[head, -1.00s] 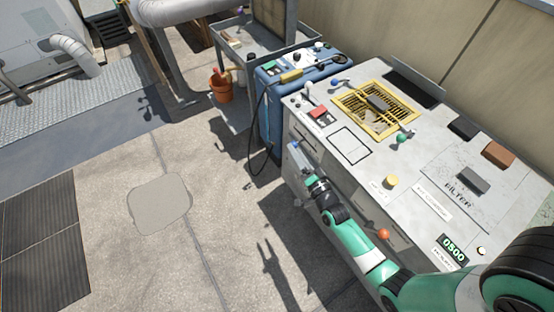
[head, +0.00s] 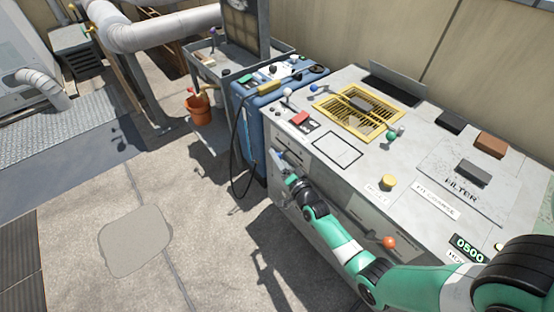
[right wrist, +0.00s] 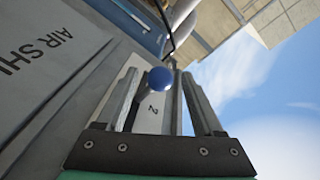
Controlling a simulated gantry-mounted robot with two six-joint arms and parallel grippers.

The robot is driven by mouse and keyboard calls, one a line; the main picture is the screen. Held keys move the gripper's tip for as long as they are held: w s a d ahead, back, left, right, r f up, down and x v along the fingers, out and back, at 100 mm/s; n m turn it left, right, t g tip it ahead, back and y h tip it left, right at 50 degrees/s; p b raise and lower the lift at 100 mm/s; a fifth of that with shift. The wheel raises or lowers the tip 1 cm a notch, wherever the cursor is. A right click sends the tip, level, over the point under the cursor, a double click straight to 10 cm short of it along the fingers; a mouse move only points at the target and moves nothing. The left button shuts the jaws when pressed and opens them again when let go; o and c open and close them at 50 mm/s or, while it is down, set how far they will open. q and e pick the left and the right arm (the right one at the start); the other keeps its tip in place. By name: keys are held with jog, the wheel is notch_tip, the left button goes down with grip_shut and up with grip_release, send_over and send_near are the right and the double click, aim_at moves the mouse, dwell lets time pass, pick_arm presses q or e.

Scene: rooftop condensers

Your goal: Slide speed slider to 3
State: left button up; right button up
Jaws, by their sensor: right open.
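My right gripper (head: 279,157) is low by the left end of the cabinet's front face in the head view. In the right wrist view its two fingers (right wrist: 158,92) are apart, with a round blue knob (right wrist: 160,77) showing between their tips. I cannot tell if the fingers touch the knob. A pale strip (right wrist: 151,113) with a sideways "2" shows behind the knob; no speed label is readable. My left gripper is not in view.
The cabinet top (head: 410,150) carries a yellow grille (head: 375,118), a red block (head: 300,118), a yellow button (head: 388,181) and several knobs. A blue cart (head: 250,125) with a hanging black cable stands to the left. The floor in front is clear.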

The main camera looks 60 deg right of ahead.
jog(key=shift+x, duration=0.8)
grip_shut()
dwell(0.9)
